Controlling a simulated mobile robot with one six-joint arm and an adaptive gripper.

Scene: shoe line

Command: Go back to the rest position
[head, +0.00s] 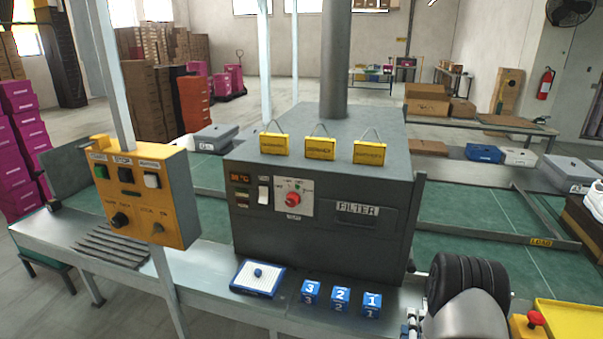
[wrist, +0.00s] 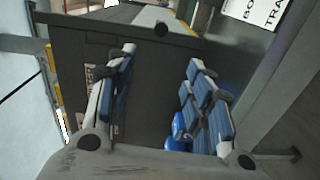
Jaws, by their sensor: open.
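My gripper (wrist: 162,58) is open in the wrist view, its two fingers spread apart with a gap between them. No object is held between the fingers. The dark side of a machine and a pale strip show beyond the fingertips. Something blue and rounded (wrist: 180,128) shows near the right finger; I cannot tell what it is. In the head view, only part of my gripper (head: 411,322) shows at the lower right, beside my arm and to the right of the blue numbered cubes. The arm hides much of that corner.
A grey filter machine (head: 330,215) stands on the line, with several blue cubes (head: 341,300) and a white-and-blue tray (head: 258,278) in front. A yellow control box (head: 145,190) stands left.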

